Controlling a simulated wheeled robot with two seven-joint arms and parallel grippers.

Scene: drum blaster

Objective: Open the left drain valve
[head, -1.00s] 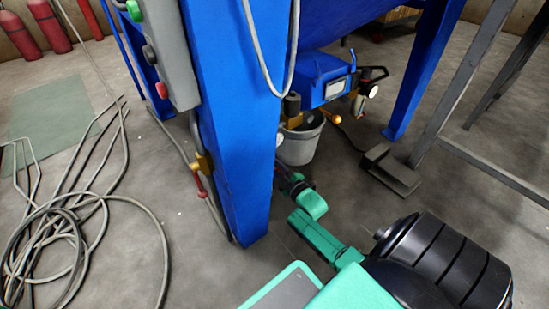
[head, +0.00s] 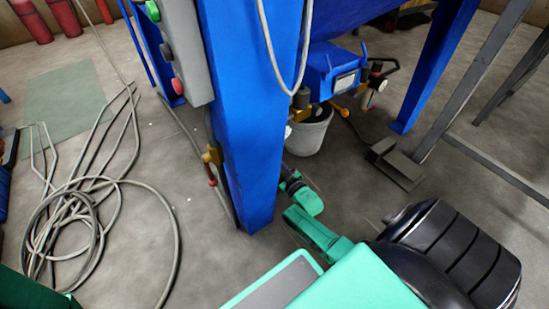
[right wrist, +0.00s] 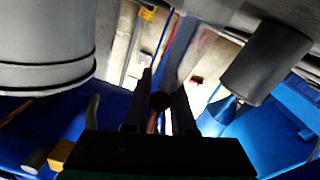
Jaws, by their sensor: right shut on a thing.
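A yellow valve fitting (head: 212,155) with a red handle (head: 212,180) hanging down sits by the left side of the blue leg in the head view. Another fitting with a yellow lever (head: 341,110) is under the blue machine, beside the bucket. I cannot tell for certain which is the left drain valve. My right arm reaches behind the blue leg, which hides its gripper in the head view. In the right wrist view my right gripper (right wrist: 160,110) is shut on a dark round-ended thing (right wrist: 160,101), too dark to identify. My left gripper is not in view.
The blue leg (head: 252,120) stands close to my right arm. A grey bucket (head: 311,132) is behind it and also shows in the right wrist view (right wrist: 45,45).

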